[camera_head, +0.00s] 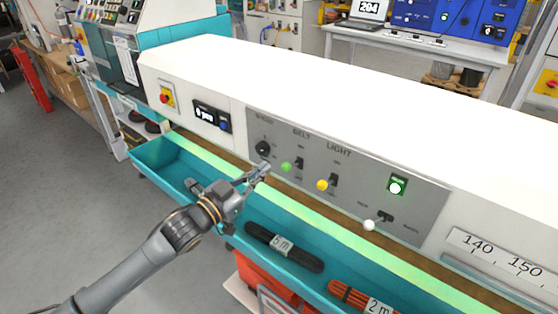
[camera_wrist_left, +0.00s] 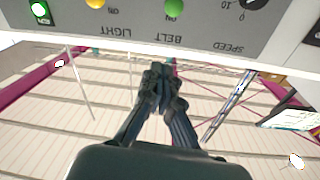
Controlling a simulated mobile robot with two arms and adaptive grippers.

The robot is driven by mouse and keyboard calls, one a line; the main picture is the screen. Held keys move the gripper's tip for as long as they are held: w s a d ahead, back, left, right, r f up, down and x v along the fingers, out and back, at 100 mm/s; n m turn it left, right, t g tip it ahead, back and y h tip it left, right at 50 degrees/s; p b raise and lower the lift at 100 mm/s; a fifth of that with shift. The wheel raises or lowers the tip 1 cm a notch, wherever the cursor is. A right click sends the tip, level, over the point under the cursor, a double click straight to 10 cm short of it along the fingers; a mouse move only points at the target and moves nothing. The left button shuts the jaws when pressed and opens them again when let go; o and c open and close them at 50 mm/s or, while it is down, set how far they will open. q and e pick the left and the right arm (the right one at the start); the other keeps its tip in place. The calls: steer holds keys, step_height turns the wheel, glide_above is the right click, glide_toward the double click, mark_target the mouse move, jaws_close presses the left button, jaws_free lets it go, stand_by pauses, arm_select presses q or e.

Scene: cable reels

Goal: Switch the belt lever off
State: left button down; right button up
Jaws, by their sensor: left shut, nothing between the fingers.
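The belt lever has a green ball knob (camera_head: 286,167) and sits under the BELT label on the grey control panel (camera_head: 285,138). The green knob also shows at the top edge of the left wrist view (camera_wrist_left: 174,8), where the panel is upside down. I cannot tell surely whether the lever is up or down. My left gripper (camera_head: 262,170) is shut and empty, just left of the green knob in the head view and apparently apart from it. Its closed fingers show in the left wrist view (camera_wrist_left: 160,75). My right gripper is not in view.
The light lever with a yellow knob (camera_head: 322,185) is right of the belt lever. A black speed dial (camera_head: 263,149) is left of it. A white-knobbed lever (camera_head: 369,225) and a lit green button (camera_head: 396,187) are farther right. A teal tray (camera_head: 165,166) runs below the panel.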

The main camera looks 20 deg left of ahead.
arm_select(q)
steer(key=r+p, duration=0.1)
steer(key=p, duration=0.2)
glide_above(283, 164)
steer(key=d, duration=0.2)
steer(key=shift+s+a+r, duration=0.1)
steer(key=shift+s+a, duration=0.1)
steer(key=f, duration=0.3)
steer(key=s+a+f+p, duration=0.1)
steer(key=shift+a+f, duration=0.1)
steer(key=shift+f, duration=0.05)
